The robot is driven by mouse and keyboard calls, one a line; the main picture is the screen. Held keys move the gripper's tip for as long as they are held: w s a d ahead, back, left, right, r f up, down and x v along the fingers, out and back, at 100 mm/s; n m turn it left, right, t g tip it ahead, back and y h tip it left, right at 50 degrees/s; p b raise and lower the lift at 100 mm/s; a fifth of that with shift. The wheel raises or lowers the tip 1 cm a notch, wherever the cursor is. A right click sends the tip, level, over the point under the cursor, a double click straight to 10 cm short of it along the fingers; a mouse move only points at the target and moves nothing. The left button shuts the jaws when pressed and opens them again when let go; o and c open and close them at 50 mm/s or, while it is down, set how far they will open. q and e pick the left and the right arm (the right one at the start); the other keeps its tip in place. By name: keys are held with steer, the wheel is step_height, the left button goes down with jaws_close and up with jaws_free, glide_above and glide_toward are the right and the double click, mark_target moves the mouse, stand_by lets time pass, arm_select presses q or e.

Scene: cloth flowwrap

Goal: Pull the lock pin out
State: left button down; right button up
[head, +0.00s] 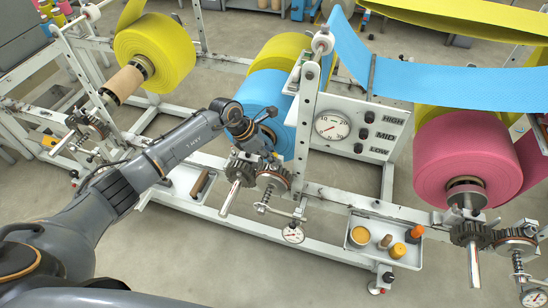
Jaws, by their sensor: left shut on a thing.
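My left arm reaches in from the left. Its gripper (262,148) is at the middle station, just above the dark gears (272,180) and in front of the blue roll (266,92). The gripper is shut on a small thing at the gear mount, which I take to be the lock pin. The fingers and wrist hide the pin, so I cannot tell how far it sits in its hole. A pale shaft end (230,198) sticks out below the gears. My right gripper is not in view.
A white panel with a dial (333,124) and HIGH, MID, LOW labels stands right of the gripper. A tray (358,262) holds several small parts below right. A yellow roll (154,52) is at left, a pink roll (462,155) at right. Open floor lies in front.

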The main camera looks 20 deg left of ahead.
arm_select(q)
steer(key=shift+r+p, duration=0.65)
steer(key=shift+r, duration=0.45)
steer(key=shift+r+p, duration=1.05)
steer(key=shift+r, duration=0.6)
